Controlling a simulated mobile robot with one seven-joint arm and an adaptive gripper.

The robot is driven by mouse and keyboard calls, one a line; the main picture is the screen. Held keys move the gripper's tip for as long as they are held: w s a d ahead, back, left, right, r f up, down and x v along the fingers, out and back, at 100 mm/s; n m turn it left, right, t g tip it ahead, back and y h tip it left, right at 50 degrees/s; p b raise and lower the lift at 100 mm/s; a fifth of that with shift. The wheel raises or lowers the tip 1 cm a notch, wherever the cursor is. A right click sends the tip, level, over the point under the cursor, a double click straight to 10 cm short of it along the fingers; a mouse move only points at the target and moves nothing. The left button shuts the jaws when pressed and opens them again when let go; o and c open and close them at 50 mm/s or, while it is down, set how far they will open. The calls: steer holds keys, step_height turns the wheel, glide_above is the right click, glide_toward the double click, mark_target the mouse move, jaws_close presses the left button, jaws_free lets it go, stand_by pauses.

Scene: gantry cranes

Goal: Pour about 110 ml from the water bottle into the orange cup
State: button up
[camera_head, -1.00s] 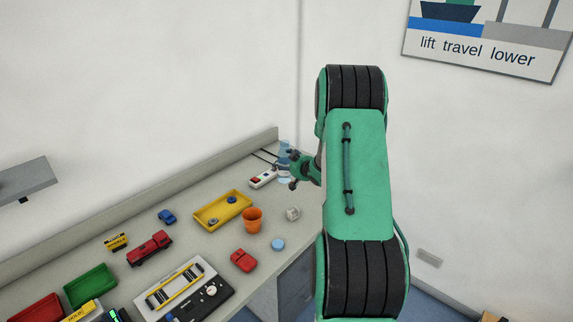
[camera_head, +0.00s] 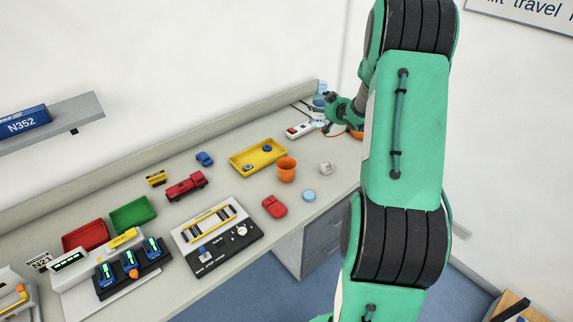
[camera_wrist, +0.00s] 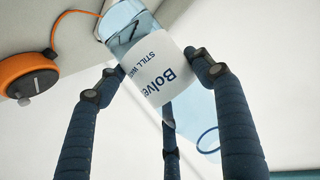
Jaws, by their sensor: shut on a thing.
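The water bottle (camera_wrist: 165,70) is clear pale blue with a white label reading "STILL WAT…" and "Bolve…". In the wrist view it lies between the dark blue fingers of my gripper (camera_wrist: 152,78), which is shut on it. In the head view the bottle (camera_head: 321,88) shows only in part at the far end of the desk, looking roughly upright behind my gripper (camera_head: 333,110). I cannot tell whether its base touches the desk. The orange cup (camera_head: 287,169) stands upright on the desk, nearer and to the left of my gripper, clear of it. Its contents cannot be made out.
A yellow tray (camera_head: 238,167), a white cube (camera_head: 326,167), a light blue disc (camera_head: 309,196) and a red toy car (camera_head: 273,207) surround the cup. A white-and-red device (camera_head: 299,130) lies left of my gripper. An orange round device (camera_wrist: 28,75) with a cord is beside the bottle.

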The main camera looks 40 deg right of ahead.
steer(key=s+a+b, duration=0.2)
steer(key=a+b, duration=0.2)
steer(key=a, duration=1.3)
steer(key=s+a+b, duration=0.2)
steer(key=a+b, duration=0.1)
steer(key=a, duration=1.3)
step_height(320, 180, down, 14)
steer(key=shift+w+a, duration=0.1)
steer(key=shift+y, duration=0.3)
